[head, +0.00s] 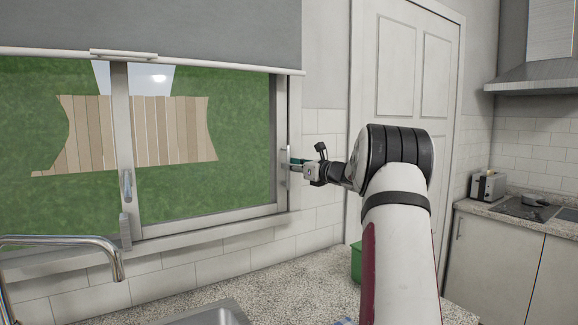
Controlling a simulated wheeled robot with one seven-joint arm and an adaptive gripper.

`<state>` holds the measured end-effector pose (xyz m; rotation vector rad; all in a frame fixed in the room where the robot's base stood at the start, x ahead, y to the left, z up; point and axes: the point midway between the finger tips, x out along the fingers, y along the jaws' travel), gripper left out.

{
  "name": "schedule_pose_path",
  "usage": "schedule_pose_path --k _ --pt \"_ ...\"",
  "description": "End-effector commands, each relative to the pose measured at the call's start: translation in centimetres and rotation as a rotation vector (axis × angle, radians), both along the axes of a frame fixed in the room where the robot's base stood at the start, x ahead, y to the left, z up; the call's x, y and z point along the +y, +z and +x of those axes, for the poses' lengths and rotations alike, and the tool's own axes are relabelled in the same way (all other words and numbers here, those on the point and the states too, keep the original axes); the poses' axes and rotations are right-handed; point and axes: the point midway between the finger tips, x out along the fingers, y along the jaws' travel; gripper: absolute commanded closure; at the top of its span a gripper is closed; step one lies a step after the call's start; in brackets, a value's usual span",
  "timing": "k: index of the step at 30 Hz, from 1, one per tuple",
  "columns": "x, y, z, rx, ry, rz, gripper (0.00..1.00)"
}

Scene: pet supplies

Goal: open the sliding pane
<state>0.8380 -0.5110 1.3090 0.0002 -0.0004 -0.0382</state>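The sliding pane (243,192) is the right-hand part of a light-framed window, with green ground and a wooden-plank shape behind the glass. Its right edge lies against the window frame, so no gap shows there. A slim upright handle (286,166) is on the frame's right side. My gripper (295,163) reaches leftward to this handle, with its tips at or very near it. The tips are small and partly hidden, so I cannot tell whether they hold the handle. A second handle (127,186) is on the middle upright.
A grey blind (150,22) hangs over the window's top. A faucet (60,241) and sink (215,314) are at the lower left. A green box (356,262) stands on the speckled counter (290,280) beside my arm. A white door (400,60) is behind my arm.

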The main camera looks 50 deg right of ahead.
Motion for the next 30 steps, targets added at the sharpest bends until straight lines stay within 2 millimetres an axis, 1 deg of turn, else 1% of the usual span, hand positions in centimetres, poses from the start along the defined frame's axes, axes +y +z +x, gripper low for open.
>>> schedule_pose_path --k 3,6,14,15,17,18,26,30 --pt "0.0 0.0 1.1 0.000 0.001 0.000 0.80" --pt "0.0 0.0 1.5 0.001 0.000 0.000 0.80" --pt "-0.1 0.0 1.6 0.001 -0.001 -0.001 0.80" --pt "-0.1 0.0 1.6 0.001 -0.001 -0.001 0.82" --pt "-0.1 0.0 1.6 0.001 -0.001 -0.001 0.96" --pt "-0.1 0.0 1.6 0.001 -0.001 -0.001 1.00" --pt "0.0 0.0 1.6 0.001 0.000 0.000 1.00" --pt "1.1 0.0 2.0 0.000 0.001 0.000 1.00"
